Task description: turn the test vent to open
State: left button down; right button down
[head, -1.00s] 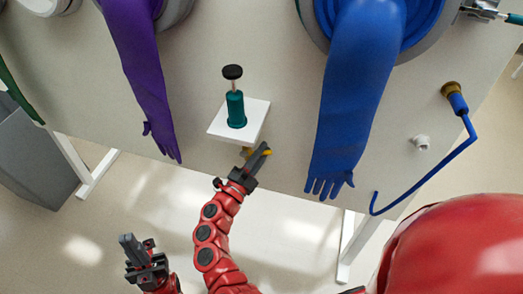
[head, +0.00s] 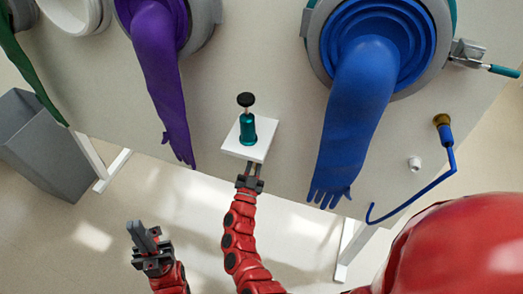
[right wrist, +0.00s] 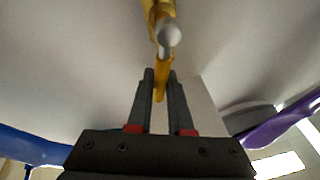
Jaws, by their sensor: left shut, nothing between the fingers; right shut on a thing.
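The test vent appears to be the yellow valve (right wrist: 160,12) in the right wrist view. Its yellow lever (right wrist: 160,84) points down between my right fingers, and a grey round end (right wrist: 169,36) shows in front of it. My right gripper (right wrist: 160,85) is shut on the lever. In the head view the right gripper (head: 250,175) is just below the front edge of the white shelf, and the valve is hidden there. My left gripper (head: 139,230) is shut and empty at lower left, away from the panel.
A purple glove (head: 163,80) hangs left and a blue glove (head: 350,110) right. A blue hose (head: 425,188) hangs further right. A grey bin (head: 50,140) stands at left.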

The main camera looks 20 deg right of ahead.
jog(key=shift+w+a+r+n+t+y+p, duration=0.1)
jog(key=shift+w+a+n+y+p, duration=0.2)
jog(key=shift+n, duration=0.35)
jog(key=shift+a+f+n+t+y+p, duration=0.15)
jog(key=shift+n+y+p, duration=0.25)
jog(key=shift+n, duration=0.3)
jog(key=shift+w+a+r+n+t+y+p, duration=0.1)
jog(key=shift+w+a+r+n+y+p, duration=0.1)
jog(key=shift+n+y, duration=0.35)
jog(key=shift+n, duration=0.3)
jog(key=c, duration=0.8)
grip_release()
jog(key=shift+c, duration=0.2)
jog(key=b+v, duration=0.2)
jog(key=v, duration=1.5)
jog(key=shift+s+a+b, duration=0.2)
jog(key=shift+b, duration=0.1)
